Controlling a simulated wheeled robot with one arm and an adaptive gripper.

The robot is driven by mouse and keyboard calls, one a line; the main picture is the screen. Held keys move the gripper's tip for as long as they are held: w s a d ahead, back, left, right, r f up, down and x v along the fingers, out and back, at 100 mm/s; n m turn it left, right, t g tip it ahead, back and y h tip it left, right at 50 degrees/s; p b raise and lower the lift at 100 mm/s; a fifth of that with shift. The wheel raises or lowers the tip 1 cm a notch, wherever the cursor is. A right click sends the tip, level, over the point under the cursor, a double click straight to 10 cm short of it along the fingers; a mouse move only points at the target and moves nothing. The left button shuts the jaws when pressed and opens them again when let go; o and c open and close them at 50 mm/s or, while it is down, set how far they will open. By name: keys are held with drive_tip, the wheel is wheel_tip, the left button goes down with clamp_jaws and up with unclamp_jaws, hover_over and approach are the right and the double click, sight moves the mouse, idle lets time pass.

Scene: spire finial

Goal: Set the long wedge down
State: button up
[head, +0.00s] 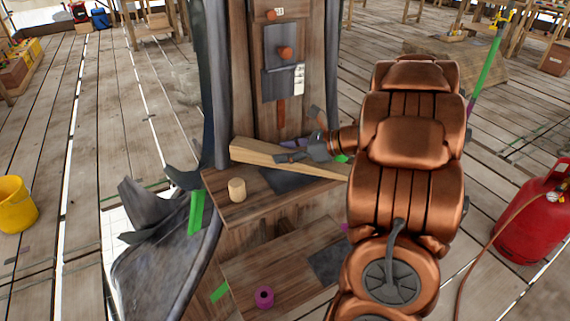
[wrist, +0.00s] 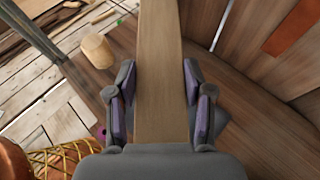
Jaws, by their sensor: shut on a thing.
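The long wedge (head: 262,154) is a pale wooden bar lying across the front of the spire's upright post, over the wooden ledge (head: 262,205). My gripper (head: 305,150) is shut on it near its middle. In the wrist view the wedge (wrist: 158,40) runs straight away between the two purple-padded fingers of the gripper (wrist: 158,95). From these frames I cannot tell whether its underside touches the ledge. Its right end is hidden behind my arm in the head view.
A short wooden cylinder (head: 237,190) stands on the ledge in front of the wedge. The upright post (head: 280,120) rises close behind. A purple ring (head: 264,297) lies on the lower step. A yellow bucket (head: 16,204) and a red gas cylinder (head: 533,222) stand on the floor.

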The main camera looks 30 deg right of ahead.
wheel_tip(320, 180, down, 4)
drive_tip(key=shift+r, duration=0.15)
drive_tip(key=shift+w+f, duration=0.2)
drive_tip(key=shift+f, duration=0.1)
drive_tip(key=shift+f, duration=0.1)
drive_tip(key=o, duration=1.4)
